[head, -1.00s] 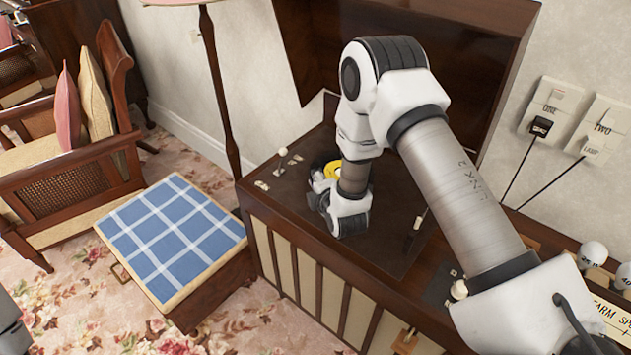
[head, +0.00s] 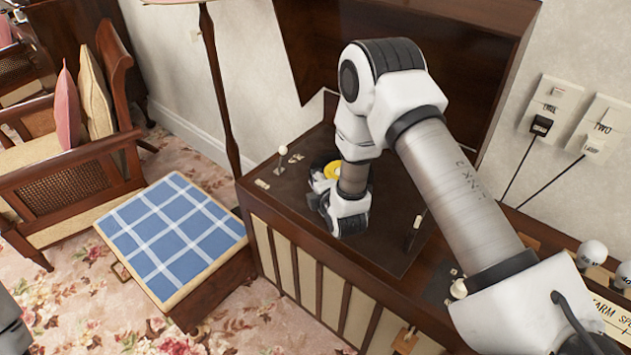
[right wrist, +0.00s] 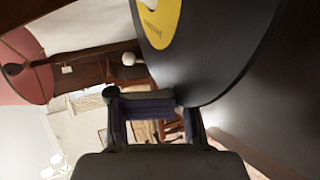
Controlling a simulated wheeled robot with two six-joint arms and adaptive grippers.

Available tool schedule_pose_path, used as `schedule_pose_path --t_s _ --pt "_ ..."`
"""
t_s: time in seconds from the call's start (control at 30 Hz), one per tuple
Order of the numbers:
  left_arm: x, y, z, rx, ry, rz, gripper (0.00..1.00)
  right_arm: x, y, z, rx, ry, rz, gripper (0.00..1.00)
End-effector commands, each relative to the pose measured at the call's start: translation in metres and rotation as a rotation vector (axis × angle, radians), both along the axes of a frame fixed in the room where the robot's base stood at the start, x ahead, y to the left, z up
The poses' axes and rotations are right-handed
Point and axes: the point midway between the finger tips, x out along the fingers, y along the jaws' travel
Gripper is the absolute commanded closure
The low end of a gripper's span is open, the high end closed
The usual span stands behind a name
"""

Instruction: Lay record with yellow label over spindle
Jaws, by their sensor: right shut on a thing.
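The record with the yellow label (head: 333,170) is at my right gripper (head: 325,198), above the dark deck of the wooden cabinet. In the right wrist view the black record (right wrist: 225,50) fills the upper right, tilted to the camera, with part of its yellow label (right wrist: 160,20) showing. Its lower rim is at the gripper's fingers (right wrist: 152,115), which are shut on it. In the head view the gripper and arm hide much of the record, and its black part blends into the deck. I cannot make out the spindle.
The cabinet deck (head: 385,245) carries a small lever with a white knob (head: 283,151) at the left and a white-tipped part (head: 417,222) at the right. The raised dark lid (head: 420,60) stands behind. A blue checked stool (head: 170,235) and a chair are to the left.

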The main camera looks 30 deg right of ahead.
Motion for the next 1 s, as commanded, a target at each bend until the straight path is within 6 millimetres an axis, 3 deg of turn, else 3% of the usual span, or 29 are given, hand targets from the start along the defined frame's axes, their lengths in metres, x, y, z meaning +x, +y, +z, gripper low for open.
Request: schedule_pose_path --t_s 0.17,0.2,0.3,0.77,0.87,1.0 --pt "0.000 0.000 0.000 0.000 0.000 0.000 0.63 0.000 0.000 0.000 0.000 -0.001 0.000 1.00" --pt "0.000 0.000 0.000 0.000 0.000 0.000 0.63 0.000 0.000 0.000 0.000 0.000 0.000 0.71" --pt "0.000 0.000 0.000 0.000 0.000 0.000 0.63 0.000 0.000 0.000 0.000 0.000 0.000 0.36" --pt "0.000 0.000 0.000 0.000 0.000 0.000 0.63 -0.003 0.001 0.001 0.000 0.001 0.000 0.34" --pt "0.000 0.000 0.000 0.000 0.000 0.000 0.63 -0.014 0.002 0.005 0.000 0.003 0.000 0.34" --pt "0.000 0.000 0.000 0.000 0.000 0.000 0.63 -0.044 0.007 0.017 0.001 0.004 0.001 0.34"
